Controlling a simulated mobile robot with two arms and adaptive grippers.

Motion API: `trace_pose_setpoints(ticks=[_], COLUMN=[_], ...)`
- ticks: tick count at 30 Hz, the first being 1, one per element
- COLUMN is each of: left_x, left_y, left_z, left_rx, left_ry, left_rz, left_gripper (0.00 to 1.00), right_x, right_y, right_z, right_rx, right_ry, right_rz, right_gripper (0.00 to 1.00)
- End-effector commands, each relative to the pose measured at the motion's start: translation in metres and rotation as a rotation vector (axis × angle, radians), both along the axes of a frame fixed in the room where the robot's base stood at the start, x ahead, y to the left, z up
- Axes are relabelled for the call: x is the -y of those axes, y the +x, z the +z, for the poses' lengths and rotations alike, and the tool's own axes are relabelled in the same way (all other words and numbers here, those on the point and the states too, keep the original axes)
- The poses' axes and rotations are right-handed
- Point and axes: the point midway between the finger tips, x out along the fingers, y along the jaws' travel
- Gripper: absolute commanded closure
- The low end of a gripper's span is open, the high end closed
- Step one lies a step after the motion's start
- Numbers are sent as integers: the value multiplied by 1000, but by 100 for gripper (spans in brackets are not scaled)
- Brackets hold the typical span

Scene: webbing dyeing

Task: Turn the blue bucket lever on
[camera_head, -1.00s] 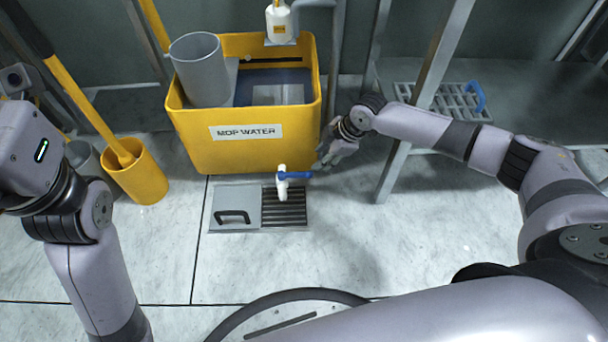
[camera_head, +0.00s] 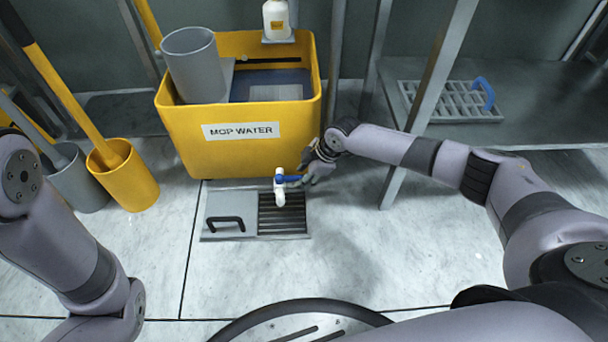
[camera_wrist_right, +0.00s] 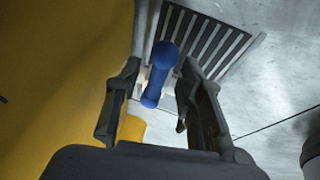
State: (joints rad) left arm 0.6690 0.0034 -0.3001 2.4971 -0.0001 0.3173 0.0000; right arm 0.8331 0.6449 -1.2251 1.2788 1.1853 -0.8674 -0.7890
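The yellow mop water bucket (camera_head: 240,150) stands on the floor. A white tap (camera_head: 280,190) sticks out at its lower front, over a floor drain. The tap's blue lever (camera_head: 290,179) points to the right in the head view. My right gripper (camera_head: 307,178) is at the lever's right end. In the right wrist view, the blue lever (camera_wrist_right: 160,75) lies between the two dark fingers of my right gripper (camera_wrist_right: 158,112), which are apart, with gaps visible on both sides. My left arm is at the left edge of the head view; its gripper is out of the frame.
The drain grate (camera_head: 282,214) and a grey plate with a black handle (camera_head: 225,222) lie below the tap. A metal shelf leg (camera_head: 390,187) stands right of my right gripper. A yellow pail (camera_head: 130,185) stands at left.

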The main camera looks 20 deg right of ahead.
Motion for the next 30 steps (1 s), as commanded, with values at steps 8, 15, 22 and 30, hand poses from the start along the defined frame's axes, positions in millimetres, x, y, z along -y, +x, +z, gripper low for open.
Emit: trace_pose_setpoints(ticks=[8,15,22,30], left_x=[0,0,0,0], left_y=[0,0,0,0], left_z=[0,0,0,0], left_rx=[0,0,1,1], left_ry=[0,0,0,0], left_rz=[0,0,-1,-1], left_gripper=[60,60,60,60], right_x=[0,0,0,1], right_y=[0,0,0,0], right_z=[0,0,0,0], right_rx=[0,0,-1,-1], right_ry=[0,0,-1,-1], right_rz=[0,0,-1,-1], right_gripper=[78,94,100,100])
